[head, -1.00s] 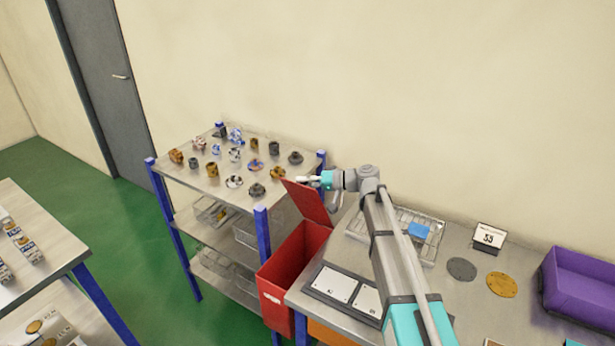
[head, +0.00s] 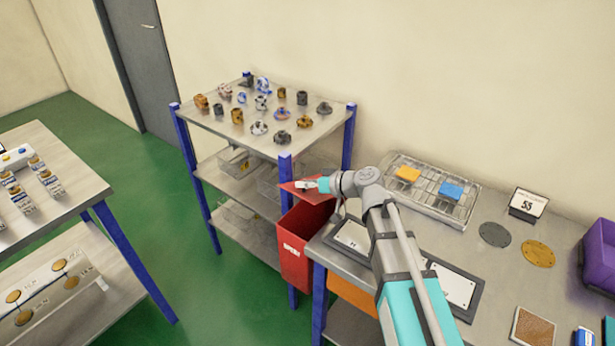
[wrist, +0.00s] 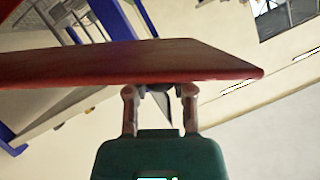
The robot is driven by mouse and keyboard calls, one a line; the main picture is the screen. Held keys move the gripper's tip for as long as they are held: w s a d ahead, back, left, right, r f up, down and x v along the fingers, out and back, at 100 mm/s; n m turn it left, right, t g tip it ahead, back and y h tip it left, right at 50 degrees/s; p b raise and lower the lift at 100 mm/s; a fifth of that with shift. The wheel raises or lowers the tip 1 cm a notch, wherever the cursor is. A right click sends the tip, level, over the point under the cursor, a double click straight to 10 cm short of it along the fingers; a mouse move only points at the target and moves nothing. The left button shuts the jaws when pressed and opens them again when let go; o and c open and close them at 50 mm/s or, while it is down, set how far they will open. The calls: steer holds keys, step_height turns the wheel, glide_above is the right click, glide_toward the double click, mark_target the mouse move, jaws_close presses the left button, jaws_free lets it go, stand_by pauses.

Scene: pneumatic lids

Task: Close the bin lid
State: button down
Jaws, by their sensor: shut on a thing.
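The red bin (head: 296,257) stands at the left end of the workbench, beside the shelf rack. Its red lid (head: 318,196) is tilted, partly lowered over the bin, with a gap still showing between lid and bin. My gripper (head: 305,185) is at the lid's edge in the head view, its tips small there. In the wrist view the lid (wrist: 120,62) spans the picture as a red slab. My gripper's fingers (wrist: 160,92) meet it at its near edge, with a dark part between them. My gripper is shut on the lid; the exact contact is partly hidden.
The rack (head: 262,118) with several metal parts on top stands just left of the bin, its blue post close to the lid. The workbench (head: 480,268) on the right holds a wire tray (head: 432,187), plates and a purple container (head: 600,255). Green floor lies left.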

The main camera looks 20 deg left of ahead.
steer(key=shift+s+f+n+b, duration=0.3)
steer(key=shift+f+b, duration=0.15)
steer(key=shift+f, duration=0.35)
steer(key=c, duration=0.6)
jaws_free()
steer(key=shift+o, duration=0.6)
